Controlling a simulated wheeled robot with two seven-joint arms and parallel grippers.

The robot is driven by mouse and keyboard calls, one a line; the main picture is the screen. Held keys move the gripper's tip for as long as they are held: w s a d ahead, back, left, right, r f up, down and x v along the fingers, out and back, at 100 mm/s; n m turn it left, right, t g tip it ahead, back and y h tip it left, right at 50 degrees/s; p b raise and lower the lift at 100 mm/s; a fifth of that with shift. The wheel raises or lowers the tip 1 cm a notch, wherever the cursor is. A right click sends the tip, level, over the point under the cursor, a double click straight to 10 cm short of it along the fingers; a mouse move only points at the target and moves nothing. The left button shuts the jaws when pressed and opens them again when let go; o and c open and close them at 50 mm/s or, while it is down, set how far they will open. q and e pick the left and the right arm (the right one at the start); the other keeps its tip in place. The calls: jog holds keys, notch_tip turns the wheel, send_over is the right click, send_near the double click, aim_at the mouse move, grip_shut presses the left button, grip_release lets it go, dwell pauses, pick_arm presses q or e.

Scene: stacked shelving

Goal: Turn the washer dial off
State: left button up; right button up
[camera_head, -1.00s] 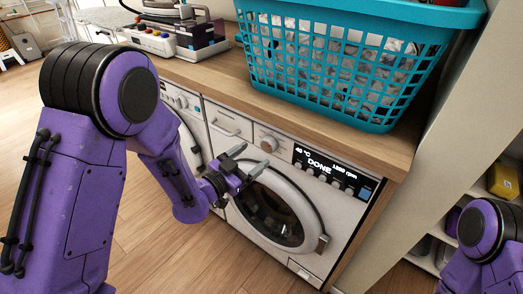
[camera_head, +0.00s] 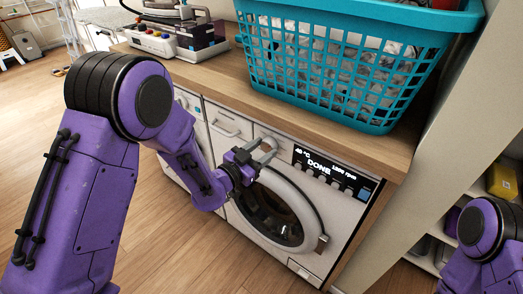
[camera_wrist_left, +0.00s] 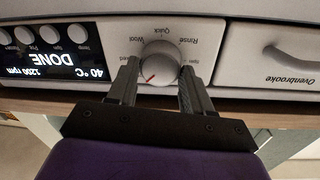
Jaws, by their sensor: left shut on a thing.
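The washer (camera_head: 342,215) stands under the wooden counter, with its round door closed and a lit display (camera_head: 322,168) reading DONE, 40 °C and 1200 rpm. Its dial is a round silver knob (camera_wrist_left: 160,62) with a red mark, ringed by labels such as Wool, Quick and Rinse, upside down in the left wrist view. The red mark points to the lower left there. My left gripper (camera_head: 266,150) is at the dial; in the wrist view its fingers (camera_wrist_left: 159,72) are on either side of the knob, shut on it. In the head view the fingers partly hide the knob. My right gripper is out of view.
A teal laundry basket (camera_head: 345,75) stands on the counter (camera_head: 220,82) above the washer. The detergent drawer (camera_wrist_left: 268,62) is beside the dial. A shelf with a yellow item (camera_head: 502,181) is at the right. Open wood floor lies in front.

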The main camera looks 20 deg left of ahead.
pick_arm(q)
jog(key=n, duration=0.4)
jog(key=shift+a+n, duration=0.1)
jog(key=shift+n, duration=0.2)
jog(key=shift+f+n+t+p, duration=0.1)
jog(key=shift+n+t+p, duration=0.35)
jog(key=shift+n, duration=1.85)
jog(key=o, duration=1)
jog(key=b+v, duration=0.1)
jog(key=v, duration=0.9)
jog(key=shift+s+a+b, duration=0.1)
jog(key=shift+s+b, duration=0.15)
jog(key=shift+b, duration=0.05)
